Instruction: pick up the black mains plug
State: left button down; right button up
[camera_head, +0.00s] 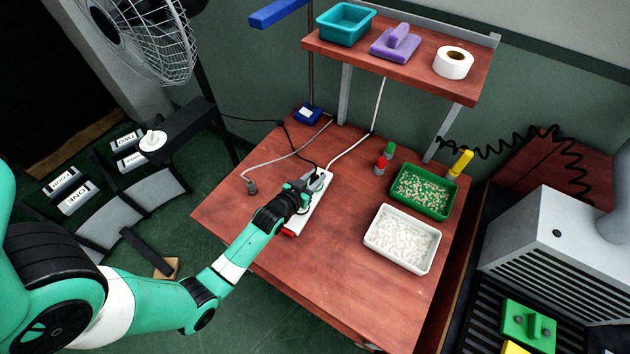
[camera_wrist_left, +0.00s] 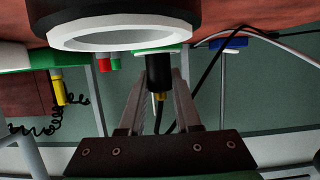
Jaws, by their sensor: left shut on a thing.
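My left gripper (camera_head: 318,177) is over the upper part of the white power strip (camera_head: 319,204) on the red-brown table. In the left wrist view, the fingers (camera_wrist_left: 158,100) are shut on the black mains plug (camera_wrist_left: 158,72), which sits between them with a small brass-coloured part showing. In the head view the gripper hides most of the plug, and I cannot tell whether it touches the strip. A grey plug (camera_head: 251,187) on a grey cable lies on the table to the left of the strip. My right gripper is in neither view.
A white tray (camera_head: 432,262) and a green tray (camera_head: 454,206) of small parts stand to the right. Small red (camera_head: 380,168) and green bottles stand behind. A shelf (camera_head: 465,89) overhangs the back. The front is clear.

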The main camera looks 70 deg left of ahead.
aim_at(314, 179)
pick_arm(q)
jog(key=shift+r, duration=0.1)
jog(key=shift+r, duration=0.25)
jog(key=r+p, duration=0.2)
jog(key=r, duration=0.2)
jog(key=shift+s+d+r+p, duration=0.1)
jog(key=shift+s+d+p, duration=0.2)
jog(key=shift+d+p, duration=0.1)
jog(key=s+d+r+p, duration=0.3)
jog(key=s+d+r, duration=0.5)
jog(key=d, duration=0.1)
jog(key=shift+s+d+r, duration=0.2)
jog(key=shift+s+d, duration=0.1)
jog(key=shift+d, duration=0.1)
